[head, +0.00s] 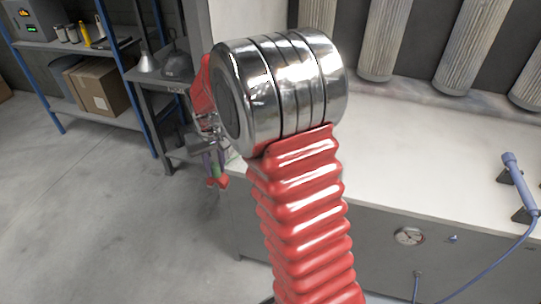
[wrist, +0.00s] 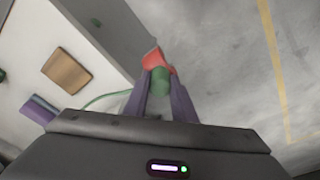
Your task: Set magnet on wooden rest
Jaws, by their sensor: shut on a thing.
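My gripper (wrist: 161,88) has purple fingers shut on the magnet (wrist: 153,58), a piece with a red end and a green part between the fingertips. In the wrist view it is over the grey floor side, just beside the bench edge. In the head view my gripper (head: 213,160) and the red end of the magnet (head: 220,182) show small, left of my arm and partly covered by it. The wooden rest (wrist: 66,71) is a flat brown block on the white bench top, left of my gripper and apart from it. My arm hides it in the head view.
A purple block (wrist: 38,108) lies on the bench near the wooden rest. A thin green line (wrist: 105,97) runs toward the gripper. The white bench (head: 400,150) has a blue handheld tool (head: 515,175) at right. A shelf with boxes (head: 98,85) stands left.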

